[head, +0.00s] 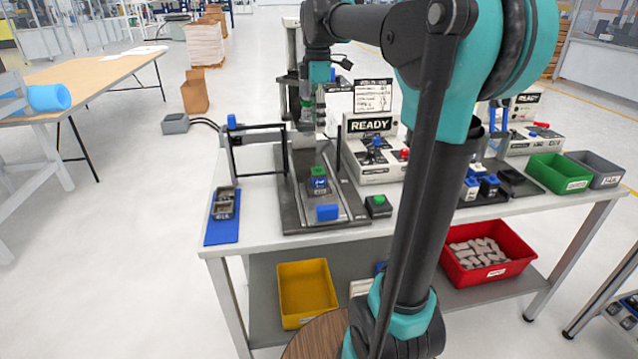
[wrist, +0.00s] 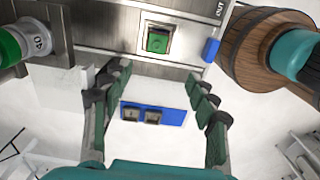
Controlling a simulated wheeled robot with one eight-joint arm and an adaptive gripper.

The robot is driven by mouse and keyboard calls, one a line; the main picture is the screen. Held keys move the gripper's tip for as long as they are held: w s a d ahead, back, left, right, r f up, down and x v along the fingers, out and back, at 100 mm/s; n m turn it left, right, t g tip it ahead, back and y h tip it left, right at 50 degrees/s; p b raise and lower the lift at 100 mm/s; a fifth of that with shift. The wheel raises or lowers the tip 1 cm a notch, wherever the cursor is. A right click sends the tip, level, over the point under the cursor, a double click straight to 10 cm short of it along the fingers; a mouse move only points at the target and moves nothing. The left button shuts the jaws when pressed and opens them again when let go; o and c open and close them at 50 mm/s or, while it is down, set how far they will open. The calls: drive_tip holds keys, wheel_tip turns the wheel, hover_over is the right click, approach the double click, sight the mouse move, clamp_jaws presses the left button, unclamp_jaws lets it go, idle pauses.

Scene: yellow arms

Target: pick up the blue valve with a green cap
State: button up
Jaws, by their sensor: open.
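The blue valve with a green cap (head: 319,180) stands on the dark fixture plate (head: 349,203) on the white bench, below my gripper (head: 309,115). In the wrist view its green cap (wrist: 158,41) shows from above, inside a square recess, and its blue body is mostly hidden. My gripper (wrist: 157,76) is open and empty, fingers pointing down. The cap lies beyond the fingertips, near the middle line between them. The fingers are apart from the valve.
A blue block (head: 327,212) sits at the fixture's front edge. A blue mat (head: 221,233) with grey parts lies to the left. A black-framed gate stands beside the fixture, and a READY control box (head: 371,150) stands to the right. Red (head: 463,275) and yellow (head: 306,290) bins are below.

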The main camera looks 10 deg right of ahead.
sight(318, 166)
wheel_tip(318, 166, down, 12)
drive_tip(key=shift+w+f, duration=0.3)
drive_tip(key=shift+f, duration=2.4)
drive_tip(key=shift+c, duration=0.2)
drive_tip(key=c, duration=1.3)
